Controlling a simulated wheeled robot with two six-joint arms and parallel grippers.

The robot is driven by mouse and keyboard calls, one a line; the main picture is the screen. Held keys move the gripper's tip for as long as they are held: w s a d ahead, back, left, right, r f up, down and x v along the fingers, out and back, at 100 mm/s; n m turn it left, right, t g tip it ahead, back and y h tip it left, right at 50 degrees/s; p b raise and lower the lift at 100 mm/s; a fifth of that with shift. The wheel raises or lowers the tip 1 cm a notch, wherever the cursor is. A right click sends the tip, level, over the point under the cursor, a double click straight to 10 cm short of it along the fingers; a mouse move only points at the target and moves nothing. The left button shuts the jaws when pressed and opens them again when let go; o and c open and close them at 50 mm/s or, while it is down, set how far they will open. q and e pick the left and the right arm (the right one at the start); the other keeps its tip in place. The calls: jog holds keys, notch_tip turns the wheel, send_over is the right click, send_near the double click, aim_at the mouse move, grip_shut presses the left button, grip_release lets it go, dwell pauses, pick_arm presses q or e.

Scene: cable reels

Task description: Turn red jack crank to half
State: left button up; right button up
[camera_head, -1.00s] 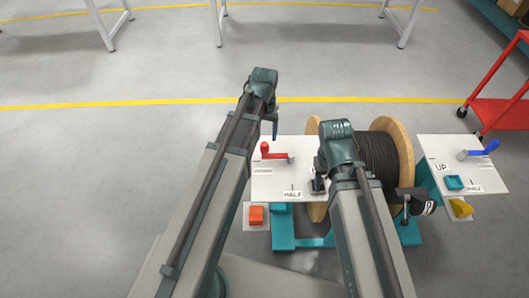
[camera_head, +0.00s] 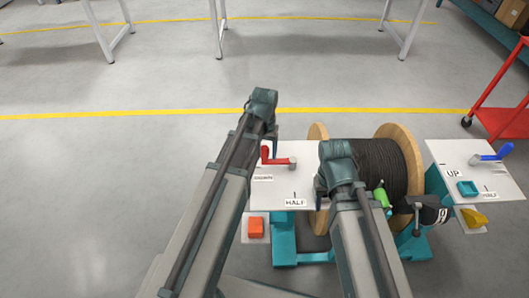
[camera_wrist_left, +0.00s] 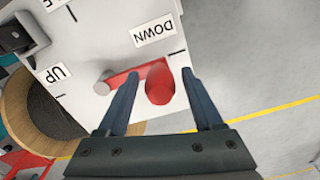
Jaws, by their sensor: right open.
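The red crank (camera_head: 276,158) sits on a white panel (camera_head: 312,160), with its pivot right and its handle left, near the DOWN label (camera_head: 262,178). The HALF label (camera_head: 295,202) is at the panel's front edge. My left gripper (camera_head: 272,146) is over the handle. In the left wrist view my left gripper (camera_wrist_left: 159,74) is open, its fingers on either side of the red handle (camera_wrist_left: 160,86). Whether they touch it is unclear. The DOWN (camera_wrist_left: 155,30) and UP (camera_wrist_left: 57,73) labels also show there. My right gripper (camera_head: 321,187) is open above the panel, mostly hidden by its arm.
A wooden cable reel (camera_head: 384,165) stands right of the panel. A second white panel (camera_head: 464,160) with a blue crank (camera_head: 493,152) is farther right. An orange block (camera_head: 256,226) lies in front. A red cart (camera_head: 500,118) stands at the right edge. Left floor is clear.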

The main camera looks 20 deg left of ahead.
pick_arm(q)
grip_shut()
dwell(1.2)
